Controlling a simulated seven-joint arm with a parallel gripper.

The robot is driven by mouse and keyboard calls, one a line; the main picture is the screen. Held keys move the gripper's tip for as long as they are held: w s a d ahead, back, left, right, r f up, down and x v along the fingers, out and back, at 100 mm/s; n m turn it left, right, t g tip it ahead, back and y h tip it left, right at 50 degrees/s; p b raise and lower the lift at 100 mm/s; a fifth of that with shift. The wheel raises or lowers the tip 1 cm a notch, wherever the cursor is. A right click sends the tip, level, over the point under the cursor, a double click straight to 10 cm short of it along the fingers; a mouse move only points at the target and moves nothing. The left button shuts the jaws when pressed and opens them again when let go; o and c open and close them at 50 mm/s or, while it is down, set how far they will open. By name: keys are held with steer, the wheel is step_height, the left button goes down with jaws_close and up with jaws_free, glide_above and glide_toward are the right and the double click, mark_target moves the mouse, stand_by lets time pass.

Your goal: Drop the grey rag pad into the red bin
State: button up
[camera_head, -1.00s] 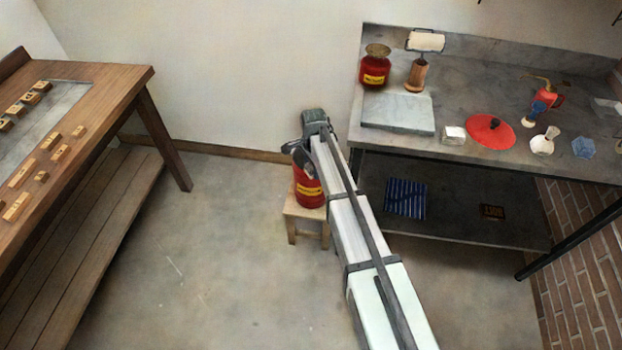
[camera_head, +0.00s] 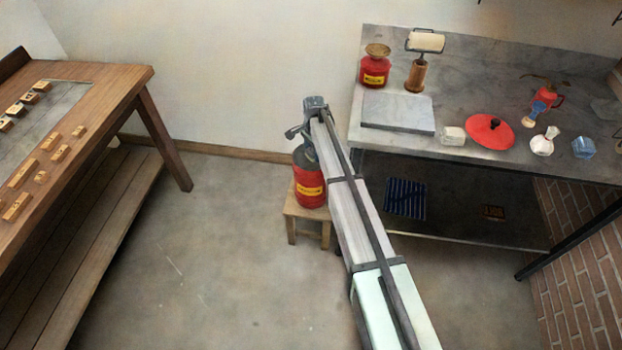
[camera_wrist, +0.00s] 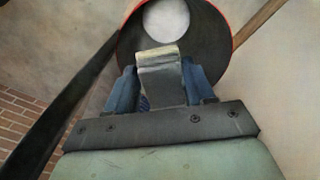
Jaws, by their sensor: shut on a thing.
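The grey rag pad (camera_wrist: 160,72) is a small grey block between the blue fingers of my gripper (camera_wrist: 162,92) in the wrist view. My gripper is shut on it. The red bin (camera_head: 309,188) has a yellow label and stands on a small wooden stool. In the wrist view the bin's round red rim and dark inside (camera_wrist: 212,45) lie beyond the pad, with a pale disc inside. In the head view my gripper (camera_head: 304,140) is at the bin's top and partly hides its mouth. The pad cannot be made out there.
The wooden stool (camera_head: 306,222) stands on open floor. A grey bench (camera_head: 460,170) on the right holds a slab (camera_head: 398,112), a red lid (camera_head: 490,131), a red can (camera_head: 374,70) and several small items. A wooden table (camera_head: 120,85) with small blocks is at left.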

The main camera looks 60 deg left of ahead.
steer(key=shift+f, duration=1.3)
steer(key=o, duration=1)
step_height(320, 180, up, 14)
steer(key=shift+f, duration=0.1)
